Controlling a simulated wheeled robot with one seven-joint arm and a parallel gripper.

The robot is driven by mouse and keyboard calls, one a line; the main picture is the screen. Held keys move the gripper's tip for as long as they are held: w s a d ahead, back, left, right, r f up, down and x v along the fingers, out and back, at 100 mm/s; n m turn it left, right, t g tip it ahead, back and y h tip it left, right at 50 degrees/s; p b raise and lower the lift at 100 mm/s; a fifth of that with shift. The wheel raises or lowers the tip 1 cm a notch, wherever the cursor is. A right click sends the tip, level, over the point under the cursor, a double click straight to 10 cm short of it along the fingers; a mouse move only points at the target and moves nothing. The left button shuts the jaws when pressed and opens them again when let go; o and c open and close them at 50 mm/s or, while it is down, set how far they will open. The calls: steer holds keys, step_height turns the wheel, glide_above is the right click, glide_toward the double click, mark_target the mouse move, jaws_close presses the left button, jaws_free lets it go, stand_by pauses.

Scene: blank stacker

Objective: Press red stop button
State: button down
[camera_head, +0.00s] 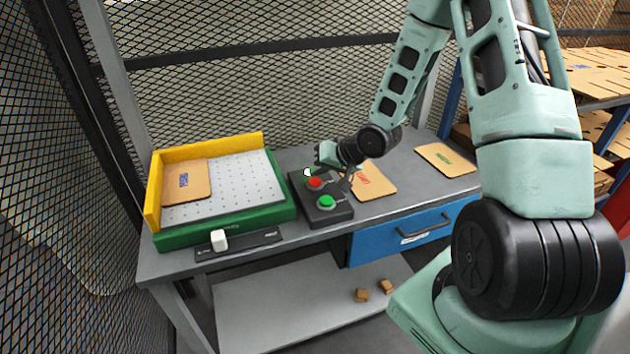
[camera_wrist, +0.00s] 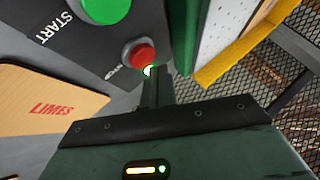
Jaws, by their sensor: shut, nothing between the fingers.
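The red stop button (camera_head: 315,182) sits on a dark control box (camera_head: 340,213) on the workbench, behind the green start button (camera_head: 326,202). In the wrist view the red button (camera_wrist: 138,54) is just beyond my fingertips (camera_wrist: 156,74), slightly left of them. The green button (camera_wrist: 103,8) is at the top edge. My gripper (camera_head: 316,167) is shut and empty, close to the red button on its far side. I cannot tell whether the fingertips touch it. A small white-green light (camera_wrist: 149,70) shows beside the tips and partly hides behind them.
Left of the box is a green tray (camera_head: 225,229) with a yellow rail (camera_head: 154,190) and a board (camera_head: 187,180). A white slider knob (camera_head: 218,240) is in front. The LIMES board (camera_wrist: 50,103) and another board (camera_head: 445,159) lie to the right. Mesh fencing (camera_head: 240,70) stands behind.

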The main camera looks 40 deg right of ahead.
mark_target(318, 182)
steer(key=shift+f, duration=0.15)
steer(key=shift+f, duration=0.3)
steer(key=shift+f+b, duration=0.4)
steer(key=shift+f, duration=0.1)
stand_by(0.6)
steer(key=shift+r, duration=0.1)
steer(key=shift+r+p, duration=0.85)
steer(key=shift+p, duration=0.15)
step_height(318, 182, up, 5)
steer(key=p, duration=0.5)
stand_by(0.7)
